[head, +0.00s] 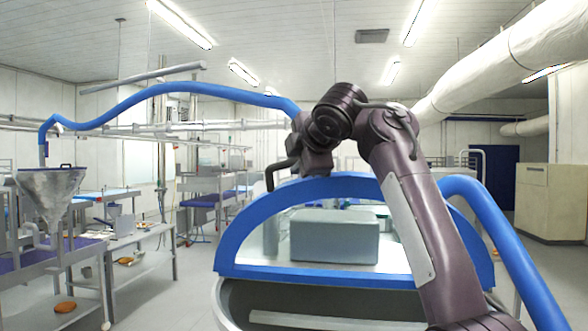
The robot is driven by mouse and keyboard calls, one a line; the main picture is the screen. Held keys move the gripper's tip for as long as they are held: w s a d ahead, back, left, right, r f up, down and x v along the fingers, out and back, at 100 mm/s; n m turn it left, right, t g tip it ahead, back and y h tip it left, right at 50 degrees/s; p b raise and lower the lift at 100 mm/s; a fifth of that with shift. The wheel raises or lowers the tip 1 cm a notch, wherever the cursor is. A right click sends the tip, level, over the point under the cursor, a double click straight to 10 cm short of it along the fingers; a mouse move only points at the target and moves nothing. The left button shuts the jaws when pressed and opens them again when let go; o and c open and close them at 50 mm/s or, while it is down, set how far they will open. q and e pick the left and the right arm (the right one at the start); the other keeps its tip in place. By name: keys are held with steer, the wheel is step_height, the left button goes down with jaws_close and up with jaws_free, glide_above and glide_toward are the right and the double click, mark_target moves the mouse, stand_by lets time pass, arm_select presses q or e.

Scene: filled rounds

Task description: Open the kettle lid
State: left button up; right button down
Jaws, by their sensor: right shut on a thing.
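The kettle (225,305) is a large metal vessel low in the middle, with its dark inside showing at the front. Its lid (240,232) has a thick blue arched frame around a clear pane and stands tilted up over the vessel. My right arm comes in from the lower right and bends over the lid. My right gripper (284,172) is at the upper left of the blue arch, shut on the lid at its edge. The exact contact is partly hidden by the gripper and wrist. My left gripper is not in view.
A blue pipe (165,90) arches from the left to behind my wrist, and another blue pipe (500,235) slopes down at the right. A metal funnel (50,190) stands over a table at the left. A beige cabinet (545,203) stands at the far right.

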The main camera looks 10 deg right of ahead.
steer(key=shift+w+d, duration=0.1)
steer(key=shift+w, duration=0.05)
steer(key=c, duration=1.4)
jaws_free()
steer(key=shift+w+f, duration=0.1)
steer(key=shift+w, duration=0.05)
steer(key=shift+o, duration=0.2)
steer(key=shift+s+d+b, duration=0.1)
steer(key=shift+s+b, duration=0.3)
steer(key=b+v, duration=0.4)
steer(key=v, duration=0.3)
steer(key=shift+r, duration=0.25)
